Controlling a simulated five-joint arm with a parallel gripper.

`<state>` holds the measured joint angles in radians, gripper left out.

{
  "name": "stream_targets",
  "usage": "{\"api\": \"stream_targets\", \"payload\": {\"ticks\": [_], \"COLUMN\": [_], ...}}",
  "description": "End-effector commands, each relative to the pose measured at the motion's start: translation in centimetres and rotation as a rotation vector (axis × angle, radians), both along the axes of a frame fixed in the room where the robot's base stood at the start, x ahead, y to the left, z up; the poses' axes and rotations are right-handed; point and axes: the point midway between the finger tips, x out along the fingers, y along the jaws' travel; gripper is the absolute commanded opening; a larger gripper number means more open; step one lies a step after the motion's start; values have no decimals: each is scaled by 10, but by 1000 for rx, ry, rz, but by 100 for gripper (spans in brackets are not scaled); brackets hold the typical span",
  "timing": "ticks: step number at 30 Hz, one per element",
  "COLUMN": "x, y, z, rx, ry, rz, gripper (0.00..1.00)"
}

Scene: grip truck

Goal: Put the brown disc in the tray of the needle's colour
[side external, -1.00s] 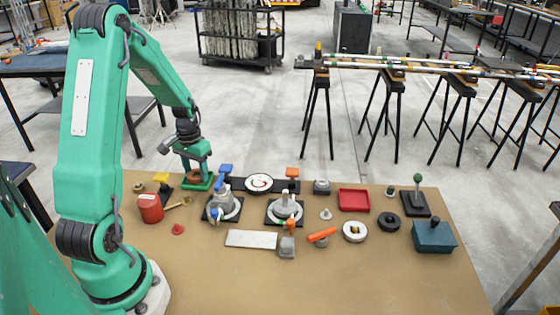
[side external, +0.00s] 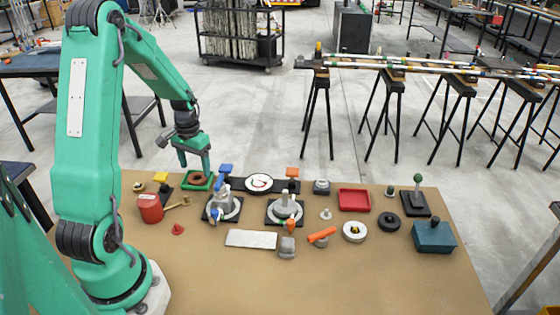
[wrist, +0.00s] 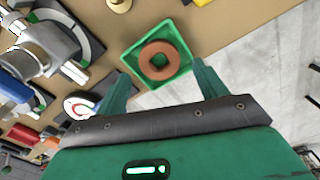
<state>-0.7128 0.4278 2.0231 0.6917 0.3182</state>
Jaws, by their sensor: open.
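The brown disc (side external: 198,178), a ring with a central hole, lies flat in the green tray (side external: 196,189) at the back left of the bench. In the wrist view the disc (wrist: 160,46) sits inside the walls of the green tray (wrist: 128,56). My gripper (side external: 195,166) is open and empty just above the disc, its two fingers apart. The red tray (side external: 354,200) stands empty at the back right. The round white dial (side external: 259,183) on a black base is right of the green tray; its needle is too small to read surely.
Two grey devices on black plates, the left (side external: 220,206) and the right (side external: 285,208), stand right of the green tray. A red canister (side external: 150,208) stands to its left. A blue box (side external: 434,237) is at the right. The bench front is clear.

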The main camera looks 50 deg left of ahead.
Motion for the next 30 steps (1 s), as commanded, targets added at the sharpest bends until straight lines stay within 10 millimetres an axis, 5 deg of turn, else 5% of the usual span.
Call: {"api": "stream_targets", "payload": {"ticks": [16,30], "x": [0,0], "y": [0,0], "z": [87,107], "rx": [2,0], "ry": [-2,0], "rz": [-1,-1], "gripper": [71,71]}}
